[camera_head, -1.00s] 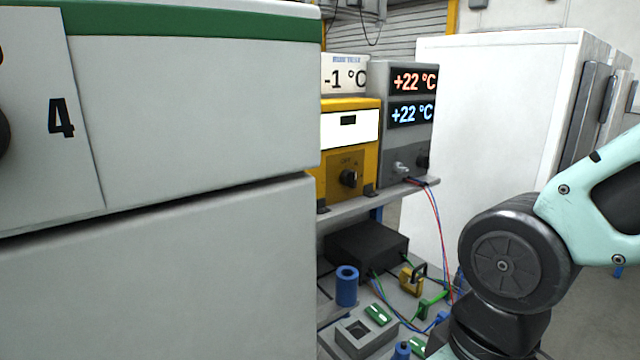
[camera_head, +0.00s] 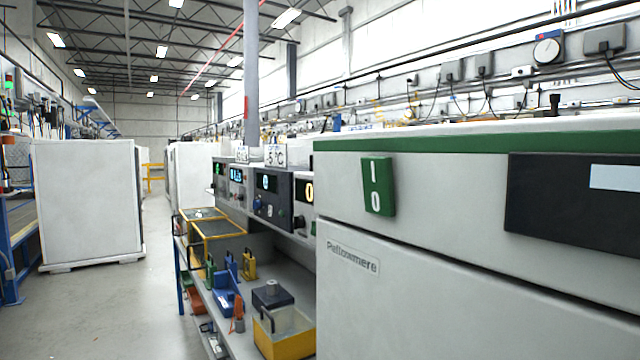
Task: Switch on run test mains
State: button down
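A large white cabinet with a green top band (camera_head: 470,145) fills the right side of the head view, close to me. A dark panel with a pale blank display (camera_head: 570,195) sits right of the switch. I see no label reading "run test mains". My gripper and arm are not in this view.
A bench (camera_head: 240,335) with instruments, yellow frames and small blue and yellow parts stands left of the cabinet. A white cabinet (camera_head: 88,200) stands farther left. An aisle of clear grey floor (camera_head: 130,305) runs between them.

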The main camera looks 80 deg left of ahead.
aim_at(377, 173)
jog(key=u, duration=2.15)
